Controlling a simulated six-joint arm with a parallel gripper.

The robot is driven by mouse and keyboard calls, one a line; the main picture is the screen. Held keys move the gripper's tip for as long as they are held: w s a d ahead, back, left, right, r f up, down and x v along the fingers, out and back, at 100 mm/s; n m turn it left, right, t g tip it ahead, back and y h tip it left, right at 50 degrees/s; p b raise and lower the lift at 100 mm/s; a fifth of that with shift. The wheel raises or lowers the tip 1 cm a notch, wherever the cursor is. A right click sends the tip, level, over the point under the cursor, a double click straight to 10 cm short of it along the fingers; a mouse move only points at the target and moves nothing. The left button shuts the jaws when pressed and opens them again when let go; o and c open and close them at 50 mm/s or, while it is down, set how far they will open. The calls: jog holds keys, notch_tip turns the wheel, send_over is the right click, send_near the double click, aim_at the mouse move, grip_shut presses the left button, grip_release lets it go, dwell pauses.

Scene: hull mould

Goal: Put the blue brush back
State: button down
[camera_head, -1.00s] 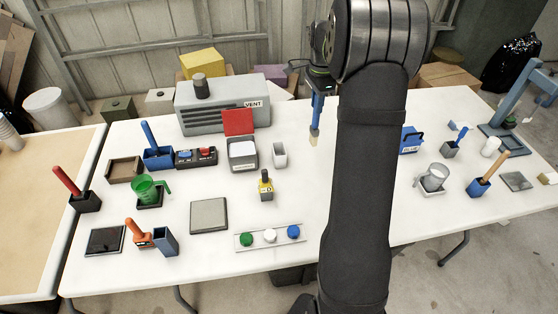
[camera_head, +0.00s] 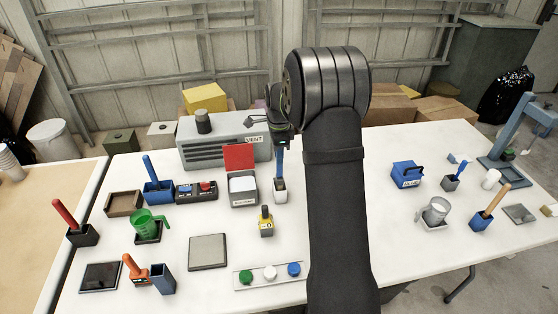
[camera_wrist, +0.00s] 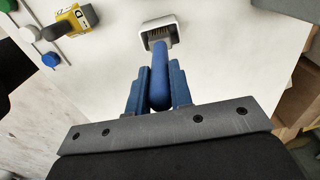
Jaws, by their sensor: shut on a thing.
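The blue brush (camera_head: 279,162) hangs upright, bristles down, from my gripper (camera_head: 282,138). In the wrist view my gripper (camera_wrist: 157,90) is shut on the blue brush's handle (camera_wrist: 160,75).
A grey box with a red lid (camera_head: 243,190) stands close left of the holder. A yellow-black item (camera_head: 266,222) stands in front. The grey vent unit (camera_head: 222,146) is behind. Another blue-handled tool (camera_head: 151,170) stands in a blue holder further left.

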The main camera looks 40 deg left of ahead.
jog(key=shift+f, duration=1.15)
jog(key=shift+f, duration=0.15)
jog(key=c, duration=1.3)
grip_release()
notch_tip(320, 180, up, 12)
jog(key=shift+r, duration=0.2)
